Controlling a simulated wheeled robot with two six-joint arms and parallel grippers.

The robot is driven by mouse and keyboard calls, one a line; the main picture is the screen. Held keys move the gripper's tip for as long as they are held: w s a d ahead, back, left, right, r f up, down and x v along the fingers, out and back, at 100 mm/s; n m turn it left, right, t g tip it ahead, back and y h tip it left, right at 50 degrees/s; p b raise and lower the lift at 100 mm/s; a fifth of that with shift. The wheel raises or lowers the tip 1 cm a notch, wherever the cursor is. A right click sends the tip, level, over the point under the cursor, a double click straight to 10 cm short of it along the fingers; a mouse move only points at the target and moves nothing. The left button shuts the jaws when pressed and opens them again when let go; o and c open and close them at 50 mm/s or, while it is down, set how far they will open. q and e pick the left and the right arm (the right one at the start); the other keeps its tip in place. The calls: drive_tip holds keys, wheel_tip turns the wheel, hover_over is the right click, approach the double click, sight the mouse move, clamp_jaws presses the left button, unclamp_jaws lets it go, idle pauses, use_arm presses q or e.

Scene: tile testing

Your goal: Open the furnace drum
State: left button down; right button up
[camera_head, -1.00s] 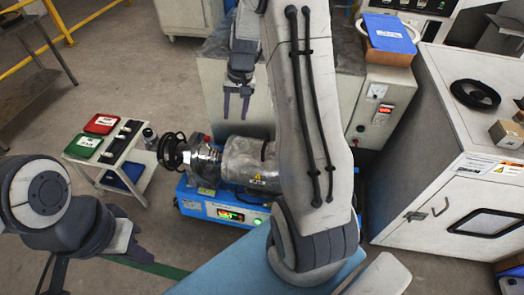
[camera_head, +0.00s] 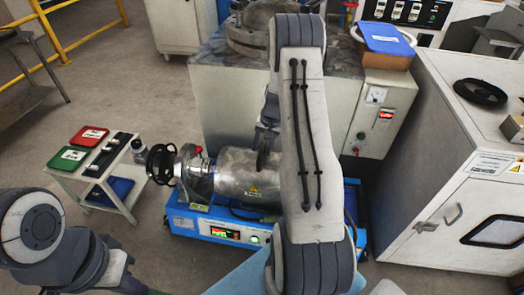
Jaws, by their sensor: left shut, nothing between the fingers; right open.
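The drum (camera_head: 236,172) is a silver metal cylinder lying on its side on a blue base (camera_head: 204,226). A yellow warning triangle is on its side. A black handwheel (camera_head: 161,164) and a narrower metal end are at its left. My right gripper (camera_head: 265,150) is open, pointing down at the top of the drum near its right part. My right arm hides the drum's right end, and I cannot tell whether the fingers touch the drum. My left gripper (camera_head: 128,284) is shut and empty at the bottom left, low in the picture and partly cut off.
A grey furnace cabinet (camera_head: 228,105) stands behind the drum. A white cabinet (camera_head: 432,185) with a windowed door is at the right. A small white cart (camera_head: 123,167) with red and green trays is at the left. Open floor lies around the cart.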

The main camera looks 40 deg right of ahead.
drive_tip(key=shift+f, duration=0.35)
clamp_jaws()
idle(1.2)
